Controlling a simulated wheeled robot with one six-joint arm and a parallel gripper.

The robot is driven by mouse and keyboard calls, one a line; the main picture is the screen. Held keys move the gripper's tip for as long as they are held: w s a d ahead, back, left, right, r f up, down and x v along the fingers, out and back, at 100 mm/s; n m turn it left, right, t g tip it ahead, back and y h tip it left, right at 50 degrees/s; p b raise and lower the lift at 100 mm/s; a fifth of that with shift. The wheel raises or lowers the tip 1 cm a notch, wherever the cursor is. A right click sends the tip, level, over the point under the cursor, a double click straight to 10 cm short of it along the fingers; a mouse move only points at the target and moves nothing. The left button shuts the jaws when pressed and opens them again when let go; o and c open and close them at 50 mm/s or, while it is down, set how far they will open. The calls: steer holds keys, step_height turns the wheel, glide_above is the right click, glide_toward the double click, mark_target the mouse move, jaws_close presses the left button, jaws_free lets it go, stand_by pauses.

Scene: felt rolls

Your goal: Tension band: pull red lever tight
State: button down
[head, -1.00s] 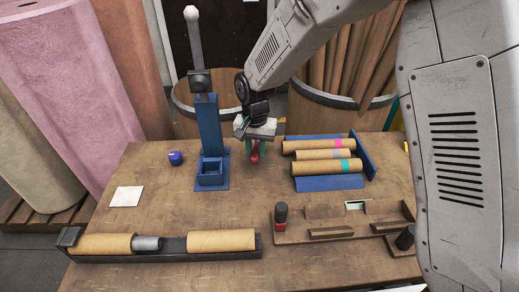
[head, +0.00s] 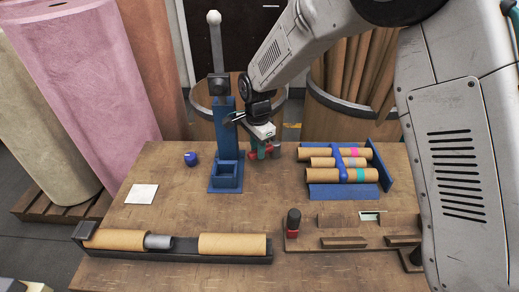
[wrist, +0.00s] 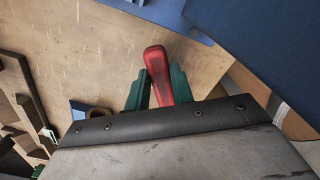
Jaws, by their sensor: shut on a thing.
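The red lever (wrist: 157,75) stands between the green fingers of my gripper (wrist: 158,92) in the wrist view. My gripper (head: 262,148) is shut on it, just right of the blue post. In the head view the lever is small and partly hidden by the fingers. A blue band (head: 340,165) lies across several cardboard rolls (head: 322,152) in the blue rack (head: 345,191), to the right of my gripper. The rolls carry pink and teal marks. The far end of the band is hard to make out.
The blue post (head: 225,130) with its square socket stands close left of my gripper. A dark trough (head: 180,257) with rolls lies along the front left. A wooden fixture (head: 345,243) sits front right.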

steer(key=shift+w+a, duration=0.1)
steer(key=shift+w, duration=0.05)
stand_by(0.3)
steer(key=c, duration=1.2)
jaws_free()
steer(key=shift+r, duration=0.2)
steer(key=r, duration=0.1)
steer(key=s+r, duration=0.1)
steer(key=r, duration=0.1)
steer(key=shift+r, duration=0.2)
steer(key=s+d, duration=0.2)
steer(key=s, duration=0.5)
steer(key=s+d+r, duration=0.1)
steer(key=s+d, duration=0.2)
steer(key=s, duration=0.4)
steer(key=shift+s, duration=0.15)
steer(key=shift+r, duration=0.1)
